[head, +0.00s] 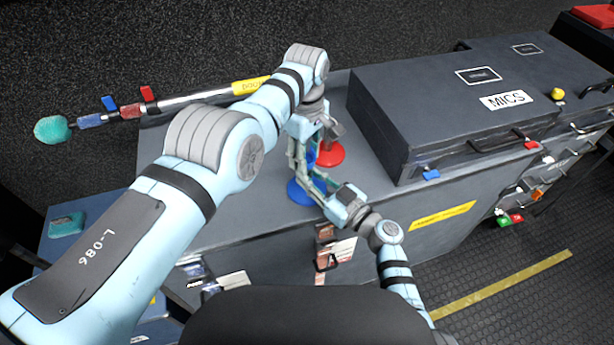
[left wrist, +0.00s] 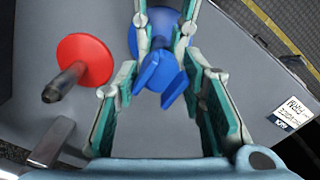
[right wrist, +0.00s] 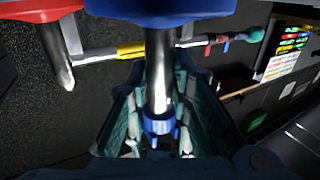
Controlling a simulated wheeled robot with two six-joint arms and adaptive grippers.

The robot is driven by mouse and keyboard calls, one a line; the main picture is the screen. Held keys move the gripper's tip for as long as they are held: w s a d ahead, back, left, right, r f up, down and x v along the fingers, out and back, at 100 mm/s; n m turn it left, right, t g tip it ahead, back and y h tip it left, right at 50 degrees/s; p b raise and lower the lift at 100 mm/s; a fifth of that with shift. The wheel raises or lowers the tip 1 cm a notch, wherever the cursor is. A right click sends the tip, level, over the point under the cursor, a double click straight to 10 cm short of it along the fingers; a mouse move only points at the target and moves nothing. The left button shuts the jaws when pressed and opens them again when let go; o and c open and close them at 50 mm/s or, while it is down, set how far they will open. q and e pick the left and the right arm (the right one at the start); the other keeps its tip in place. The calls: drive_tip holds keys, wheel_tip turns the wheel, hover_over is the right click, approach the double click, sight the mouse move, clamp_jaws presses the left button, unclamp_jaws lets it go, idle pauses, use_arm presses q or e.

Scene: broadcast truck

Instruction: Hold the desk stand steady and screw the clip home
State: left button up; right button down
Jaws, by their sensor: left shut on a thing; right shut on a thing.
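The blue desk stand has a round base (head: 301,193) on the case top and a bare metal post (right wrist: 159,75). The blue clip (left wrist: 160,72) is at the top of the post; it also shows in the right wrist view (right wrist: 160,127). My left gripper (head: 308,150) comes from above and is shut on the clip. My right gripper (head: 314,172) comes from the front and is shut on the stand, its fingers around the post. The fingers hide most of the post in the head view. The thread between clip and post is hidden.
A red stand (left wrist: 85,62) with a metal post is close beside the blue one. A dark MICS case (head: 440,110) is at right on the grey case top (head: 240,215). A boom pole (head: 185,101) with a teal foam end lies behind at left.

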use_arm(q)
drive_tip(key=o, duration=1.3)
drive_tip(key=shift+a, duration=0.1)
drive_tip(key=shift+r, duration=2.25)
drive_tip(key=shift+c, duration=0.3)
